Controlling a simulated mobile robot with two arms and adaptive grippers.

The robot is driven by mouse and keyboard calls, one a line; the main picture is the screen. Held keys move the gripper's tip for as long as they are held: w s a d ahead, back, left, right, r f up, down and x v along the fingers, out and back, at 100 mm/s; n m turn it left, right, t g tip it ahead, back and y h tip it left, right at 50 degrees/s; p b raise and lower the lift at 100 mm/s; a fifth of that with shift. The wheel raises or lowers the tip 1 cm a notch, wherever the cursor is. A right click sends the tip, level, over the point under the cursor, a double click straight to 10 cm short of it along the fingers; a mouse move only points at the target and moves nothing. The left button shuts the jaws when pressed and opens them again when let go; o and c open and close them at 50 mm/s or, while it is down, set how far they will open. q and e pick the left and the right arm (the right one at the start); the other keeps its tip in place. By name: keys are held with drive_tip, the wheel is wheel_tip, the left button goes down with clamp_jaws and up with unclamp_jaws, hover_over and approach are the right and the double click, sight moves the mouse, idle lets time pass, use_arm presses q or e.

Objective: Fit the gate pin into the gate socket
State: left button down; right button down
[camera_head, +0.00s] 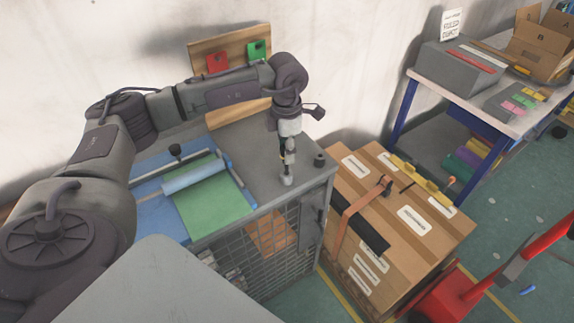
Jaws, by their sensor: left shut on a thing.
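My left gripper (288,153) points down over the right part of the grey bench top (247,141). It is shut on a small, pale, upright thing, which I take to be the gate pin (287,179). The lower end of this thing is near the bench's front edge; I cannot tell whether it touches the surface. A short dark cylinder with a hole in its top (320,159) stands at the bench's right corner, to the right of the gripper and apart from it. It may be the gate socket, but I cannot be sure. My right gripper is not in view.
A blue roll (190,178) and a green mat (212,208) lie on the bench's left. A mesh cage front (250,255) is below. Strapped cartons (385,215) stand close on the right. A board with red and green pieces (230,50) is behind my arm.

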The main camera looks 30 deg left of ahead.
use_arm(q)
drive_tip(key=shift+r, duration=0.1)
drive_tip(key=shift+r+p, duration=1.1)
drive_tip(key=shift+r, duration=0.85)
